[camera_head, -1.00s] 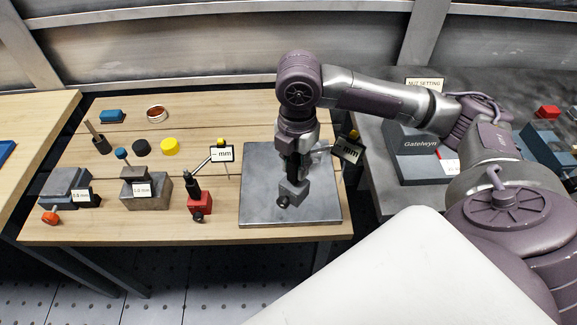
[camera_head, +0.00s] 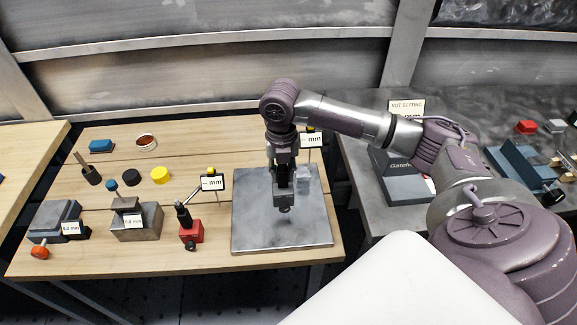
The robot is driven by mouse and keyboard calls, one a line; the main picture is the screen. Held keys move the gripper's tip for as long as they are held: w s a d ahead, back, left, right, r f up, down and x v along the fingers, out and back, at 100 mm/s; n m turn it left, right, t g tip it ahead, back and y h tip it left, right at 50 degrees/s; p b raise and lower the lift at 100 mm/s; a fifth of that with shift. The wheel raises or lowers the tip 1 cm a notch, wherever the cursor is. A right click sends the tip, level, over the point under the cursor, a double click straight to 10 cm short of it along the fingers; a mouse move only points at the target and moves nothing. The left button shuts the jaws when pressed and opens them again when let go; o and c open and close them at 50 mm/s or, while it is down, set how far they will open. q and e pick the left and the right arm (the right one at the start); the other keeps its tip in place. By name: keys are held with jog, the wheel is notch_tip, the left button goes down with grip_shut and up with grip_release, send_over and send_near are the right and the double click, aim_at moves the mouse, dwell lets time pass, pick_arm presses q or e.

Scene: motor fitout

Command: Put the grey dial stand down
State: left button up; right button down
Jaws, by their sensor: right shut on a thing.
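My right gripper (camera_head: 283,180) points down over the grey surface plate (camera_head: 262,240) and is shut on the grey dial stand (camera_head: 284,200). The stand's small grey base shows below the fingers, with a dark knob at its front. Its dial with the "mm" display (camera_head: 312,138) sticks out behind and to the right of the gripper. A soft shadow on the plate lies a little below the base, so the stand seems just above the plate. The gripper hides much of the stand's post. My left gripper is not in view.
A red-based dial stand (camera_head: 191,232) stands left of the plate. Grey blocks with tags (camera_head: 138,222), a yellow disc (camera_head: 160,175) and a black disc (camera_head: 132,176) are farther left. The grey "NUT SETTING" station (camera_head: 392,165) is at the right. The plate's front is bare.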

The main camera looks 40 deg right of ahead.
jog(key=w+d+f+p, duration=0.1)
jog(key=w+f, duration=0.3)
jog(key=f, duration=0.2)
jog(key=shift+f+p, duration=0.15)
jog(key=shift+p, duration=0.25)
jog(key=shift+f, duration=0.1)
jog(key=c, duration=0.9)
grip_release()
